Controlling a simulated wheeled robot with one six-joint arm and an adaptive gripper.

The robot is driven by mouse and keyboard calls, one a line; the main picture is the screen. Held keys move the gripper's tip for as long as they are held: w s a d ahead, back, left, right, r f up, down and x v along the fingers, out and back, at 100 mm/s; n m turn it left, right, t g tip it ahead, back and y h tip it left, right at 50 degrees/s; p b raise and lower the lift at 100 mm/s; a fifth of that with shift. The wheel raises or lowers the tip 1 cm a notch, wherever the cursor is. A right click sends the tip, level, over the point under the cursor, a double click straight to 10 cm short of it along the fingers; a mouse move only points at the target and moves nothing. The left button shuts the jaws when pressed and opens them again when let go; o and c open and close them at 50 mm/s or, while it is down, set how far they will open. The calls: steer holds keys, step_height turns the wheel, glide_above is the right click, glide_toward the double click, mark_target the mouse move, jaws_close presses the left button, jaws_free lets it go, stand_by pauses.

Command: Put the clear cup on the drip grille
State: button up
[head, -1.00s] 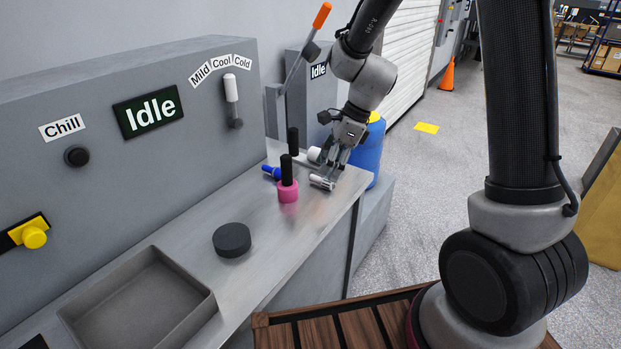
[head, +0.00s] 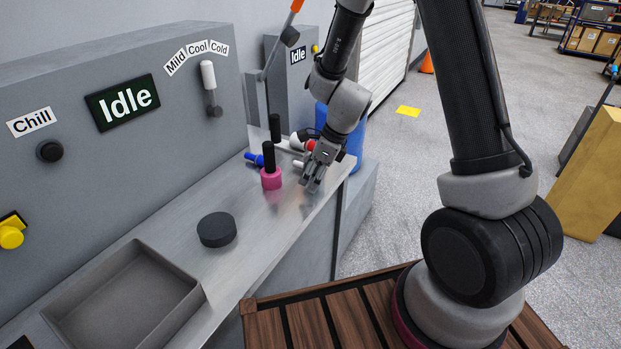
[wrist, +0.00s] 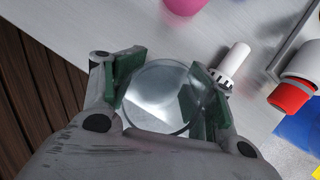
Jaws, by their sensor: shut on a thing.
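The clear cup (wrist: 160,95) shows in the wrist view as a transparent round shape between the two green-padded fingers of my gripper (wrist: 168,92). My gripper is shut on its sides. In the head view my gripper (head: 311,186) points down over the counter's far right part, near the front edge. The cup is barely visible there, and I cannot tell whether it touches the counter. I see no surface that I can surely call the drip grille. A shallow grey tray (head: 188,305) and a dark round disc (head: 217,230) are on the counter's nearer part.
A pink-based black-handled tool (head: 271,178), a blue piece (head: 254,159) and a white ribbed piece (wrist: 232,62) are close to my gripper. A red-and-white part (wrist: 293,95) lies beyond. The counter (head: 265,230) is clear between the disc and my gripper.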

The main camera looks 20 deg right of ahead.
steer(key=shift+f, duration=0.45)
steer(key=shift+f, duration=0.1)
steer(key=o, duration=0.9)
